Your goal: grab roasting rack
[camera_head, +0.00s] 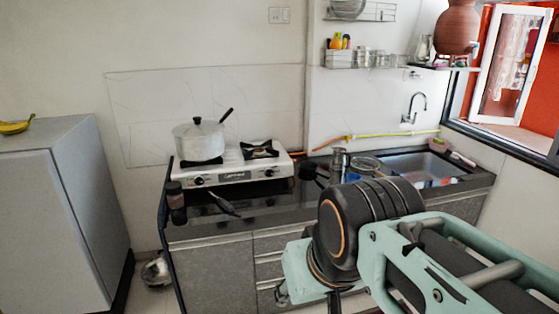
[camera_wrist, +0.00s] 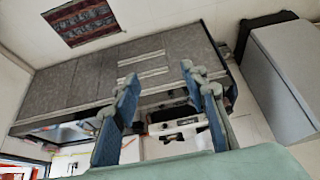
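I cannot pick out the roasting rack with certainty. A wire wall rack (camera_head: 383,14) holding dishes is at the top of the head view, and a round-rimmed item (camera_head: 367,163) sits on the counter left of the sink; neither is clearly it. My gripper shows in the wrist view (camera_wrist: 159,78) with its two blue fingers wide apart and nothing between them. Beyond the fingers are the counter cabinets and part of the stove. In the head view my arm fills the lower right, in front of the counter, and mostly hides the gripper.
A stove (camera_head: 238,168) with a lidded pot (camera_head: 199,141) stands on the dark counter (camera_head: 262,198). A dark bottle (camera_head: 176,203) is at the counter's left end. The sink (camera_head: 420,166) is at right. A grey cabinet (camera_head: 60,220) stands at left, with floor between it and the counter.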

